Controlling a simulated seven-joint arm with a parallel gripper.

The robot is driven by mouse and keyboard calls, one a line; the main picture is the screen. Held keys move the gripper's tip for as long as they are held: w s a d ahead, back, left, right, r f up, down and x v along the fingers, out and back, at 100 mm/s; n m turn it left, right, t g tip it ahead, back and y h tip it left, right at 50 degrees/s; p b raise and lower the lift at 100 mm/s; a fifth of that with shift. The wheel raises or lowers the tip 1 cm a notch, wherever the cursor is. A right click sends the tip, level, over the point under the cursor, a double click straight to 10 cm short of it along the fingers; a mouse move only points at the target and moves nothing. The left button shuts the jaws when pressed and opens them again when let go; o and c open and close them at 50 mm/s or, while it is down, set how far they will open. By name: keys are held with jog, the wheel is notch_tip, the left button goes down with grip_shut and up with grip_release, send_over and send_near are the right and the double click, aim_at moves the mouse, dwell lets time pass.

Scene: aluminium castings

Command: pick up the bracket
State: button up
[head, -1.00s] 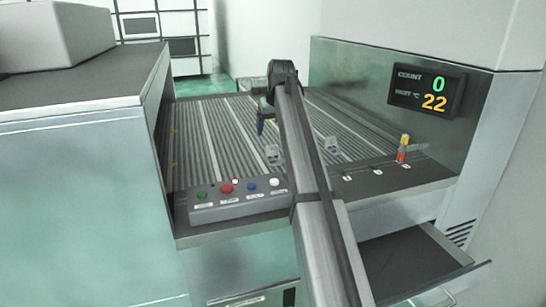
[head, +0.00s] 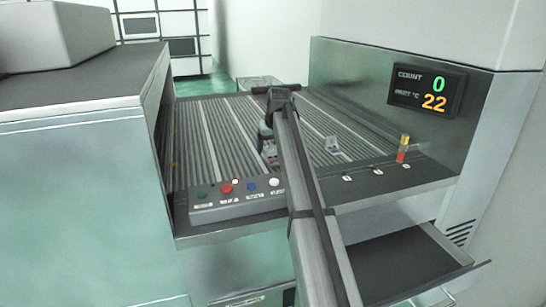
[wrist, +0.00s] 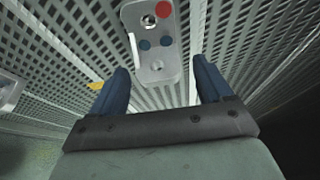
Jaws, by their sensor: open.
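A grey metal bracket (wrist: 153,36) with holes, a red dot and blue dots lies on the slatted bed in the wrist view. In the head view the bracket (head: 270,153) is small and partly covered by my arm. My gripper (wrist: 159,72) is open, with one blue finger on each side of the bracket's near end. Contact with the bracket cannot be told. In the head view my gripper (head: 265,139) is mostly hidden behind my arm, just over the bracket. A second grey casting (head: 332,145) lies to the right; which of the two is meant is not marked.
A button box (head: 238,200) stands at the bed's front edge. A small red and yellow post (head: 403,149) stands at the right front. A panel with a display (head: 427,91) walls the right side, and a cabinet (head: 80,110) the left. Another grey part (wrist: 9,90) shows at the wrist view's left edge.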

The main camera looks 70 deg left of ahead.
jog(key=c, duration=1.1)
jog(key=shift+r, duration=0.15)
